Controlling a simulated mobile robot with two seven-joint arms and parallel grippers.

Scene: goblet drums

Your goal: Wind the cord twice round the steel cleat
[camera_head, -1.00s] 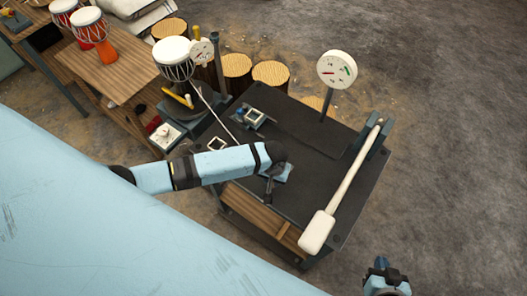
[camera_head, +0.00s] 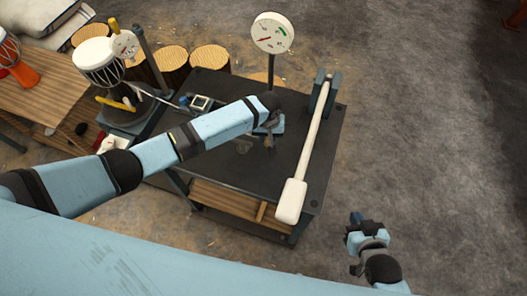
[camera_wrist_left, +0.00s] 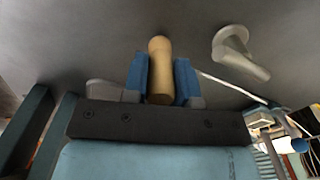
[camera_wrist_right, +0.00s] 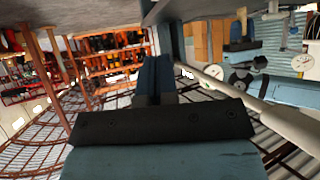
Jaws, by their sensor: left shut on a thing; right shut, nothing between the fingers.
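My left gripper (camera_head: 268,128) is above the dark bench top, toward the gauge post. In the left wrist view its blue fingers are shut on a wooden handle (camera_wrist_left: 159,70). A pale cord (camera_wrist_left: 230,86) runs from beside the fingers toward the right; its join to the handle is hidden. A grey metal piece with a round flange, apparently the steel cleat (camera_wrist_left: 236,52), stands right of the handle, apart from it. In the head view the cord (camera_head: 152,95) shows near the drum; my left arm hides its middle. My right gripper (camera_head: 354,219) is shut and empty, off the bench's front right.
A long white-headed mallet (camera_head: 292,200) lies along the right of the bench (camera_head: 225,165). A round gauge (camera_head: 273,33) stands on a post behind. A white-topped drum (camera_head: 97,58) and a small blue-framed device (camera_head: 200,103) are left. Floor right is clear.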

